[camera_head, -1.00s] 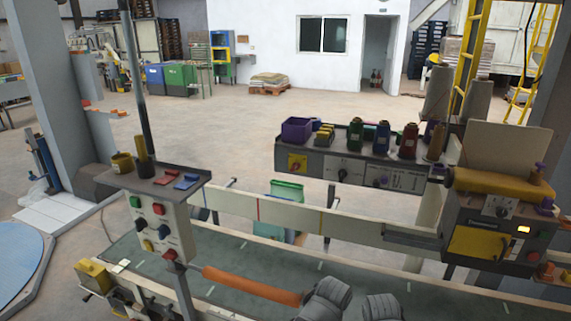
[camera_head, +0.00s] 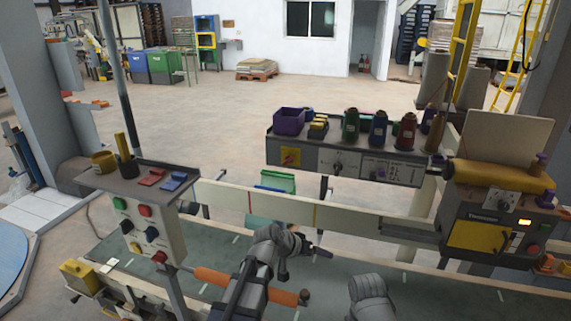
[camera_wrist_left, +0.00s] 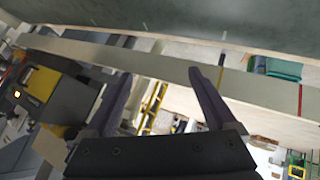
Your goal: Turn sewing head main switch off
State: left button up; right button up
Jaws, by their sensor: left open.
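A grey control box (camera_head: 350,166) under the bobbin shelf carries a yellow plate with a red rotary switch (camera_head: 291,157) at its left end. A machine box (camera_head: 490,225) at the right has a dark knob on a pale plate (camera_head: 502,201), a yellow panel and a lit amber lamp. No label is legible, so I cannot tell which is the sewing head main switch. My left gripper (camera_head: 322,252) is open and empty, below the control box and apart from both boxes. Its spread fingers show in the left wrist view (camera_wrist_left: 163,95). My right gripper is out of view.
A button pedestal (camera_head: 150,225) stands at the left. A pale rail (camera_head: 340,217) runs between my left gripper and the control box. Bobbins and a purple bin (camera_head: 289,121) stand on the shelf. An orange roller (camera_head: 212,276) lies near my left arm.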

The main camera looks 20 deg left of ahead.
pick_arm(q)
jog(key=w+a+r+n+t, duration=0.25)
jog(key=w+r+t, duration=0.25)
jog(key=w+r, duration=0.4)
jog(key=n+t+y, duration=0.5)
jog(key=n+t, duration=0.1)
jog(key=n, duration=0.1)
send_near(287, 162)
jog(key=w, duration=0.1)
jog(key=shift+w+r, duration=0.15)
jog(key=shift+w, duration=3.9)
jog(key=shift+s, duration=0.1)
jog(key=c, duration=1.4)
